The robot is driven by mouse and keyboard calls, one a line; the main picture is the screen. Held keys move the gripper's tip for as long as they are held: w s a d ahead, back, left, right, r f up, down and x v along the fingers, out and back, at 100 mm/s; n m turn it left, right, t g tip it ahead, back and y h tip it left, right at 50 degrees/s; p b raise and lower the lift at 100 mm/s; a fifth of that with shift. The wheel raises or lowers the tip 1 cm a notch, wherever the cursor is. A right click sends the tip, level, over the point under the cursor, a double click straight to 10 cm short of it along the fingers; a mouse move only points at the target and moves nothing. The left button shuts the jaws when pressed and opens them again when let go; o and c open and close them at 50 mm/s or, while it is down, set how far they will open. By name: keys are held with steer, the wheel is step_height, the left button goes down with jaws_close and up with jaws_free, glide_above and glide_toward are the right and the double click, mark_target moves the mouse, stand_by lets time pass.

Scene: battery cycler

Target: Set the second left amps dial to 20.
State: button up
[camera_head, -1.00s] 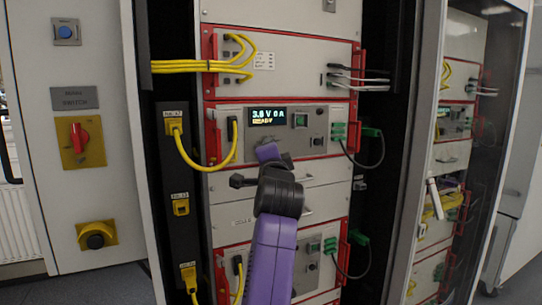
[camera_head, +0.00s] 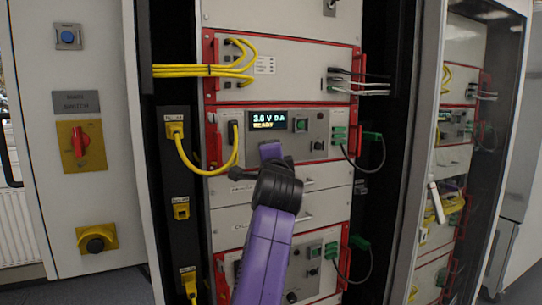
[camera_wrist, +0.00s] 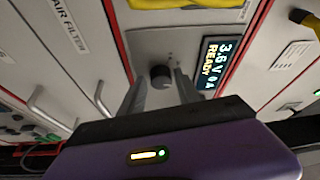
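A black round dial (camera_wrist: 160,76) sits on the grey panel below a small display (camera_wrist: 217,68) in the wrist view, which is turned sideways. The display reads about 3.6 V, 0 A, READY; it also shows in the head view (camera_head: 281,120) on the upper red-framed unit. My gripper (camera_wrist: 161,77) is open, with one finger on each side of the dial and small gaps visible. How deep the fingers reach is hard to tell. In the head view my purple gripper (camera_head: 270,152) is just below the display and hides the dial and the fingertips.
A yellow cable (camera_head: 207,168) loops left of the unit, and a green plug with a dark cable (camera_head: 372,136) is at its right. Small black knobs (camera_head: 319,145) are right of my gripper. Drawer handles (camera_wrist: 45,108) show in the wrist view. A similar unit (camera_head: 315,262) is below.

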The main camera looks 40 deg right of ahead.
steer(key=shift+o, duration=0.6)
steer(key=b+v, duration=0.1)
steer(key=v, duration=0.6)
steer(key=shift+s+a+b, duration=0.3)
steer(key=shift+b, duration=0.05)
